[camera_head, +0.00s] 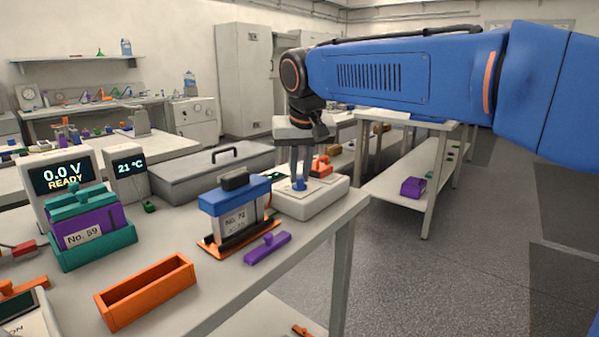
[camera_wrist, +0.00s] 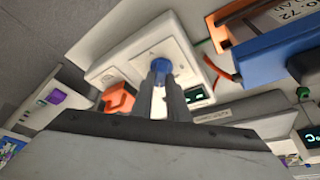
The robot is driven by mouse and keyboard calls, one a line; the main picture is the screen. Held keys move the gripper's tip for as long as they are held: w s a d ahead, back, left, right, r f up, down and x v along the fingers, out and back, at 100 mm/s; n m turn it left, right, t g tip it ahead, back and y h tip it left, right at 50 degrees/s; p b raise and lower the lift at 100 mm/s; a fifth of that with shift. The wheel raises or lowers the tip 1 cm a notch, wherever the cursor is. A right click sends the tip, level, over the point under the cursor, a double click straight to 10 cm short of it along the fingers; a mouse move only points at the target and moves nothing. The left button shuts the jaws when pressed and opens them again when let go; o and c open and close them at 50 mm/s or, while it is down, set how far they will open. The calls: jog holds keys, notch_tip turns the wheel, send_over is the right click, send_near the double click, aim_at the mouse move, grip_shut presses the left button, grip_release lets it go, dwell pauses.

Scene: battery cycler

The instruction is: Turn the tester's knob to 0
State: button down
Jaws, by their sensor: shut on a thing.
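The tester (camera_head: 322,198) is a low white box at the table's right end. Its blue knob (camera_head: 299,184) sits on the top face, and the knob also shows in the wrist view (camera_wrist: 160,66). My gripper (camera_head: 300,176) points down from above, its two grey fingers shut on the knob. In the wrist view my gripper (camera_wrist: 162,82) has a fingertip at each side of the knob. The fingers cover part of the knob's dial, and I cannot read the setting. A small lit display (camera_wrist: 196,95) on the tester is too small to read.
A blue-topped battery No. 72 (camera_wrist: 280,20) stands in an orange holder left of the tester. A purple piece (camera_head: 267,249) lies in front. An orange clamp-like thing (camera_head: 321,166) is close behind my fingers. A grey lidded case (camera_head: 215,175) stands behind. An orange tray (camera_head: 147,290) is at front left.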

jog(key=n+y, duration=0.1)
jog(key=n, duration=0.1)
jog(key=n+g+y, duration=0.1)
jog(key=n, duration=0.2)
jog(key=shift+n, duration=0.3)
jog(key=n+g, duration=0.1)
jog(key=n, duration=0.2)
jog(key=n+g+y, duration=0.1)
jog(key=n, duration=0.2)
jog(key=shift+w+y, duration=0.1)
jog(key=shift+y, duration=0.2)
jog(key=n+g, duration=0.1)
jog(key=n, duration=0.3)
jog(key=shift+n+g, duration=1.1)
jog(key=shift+n, duration=1.1)
jog(key=c, duration=1.7)
grip_release()
jog(key=shift+d+r, duration=0.1)
jog(key=v, duration=1.7)
jog(key=shift+w+r, duration=0.15)
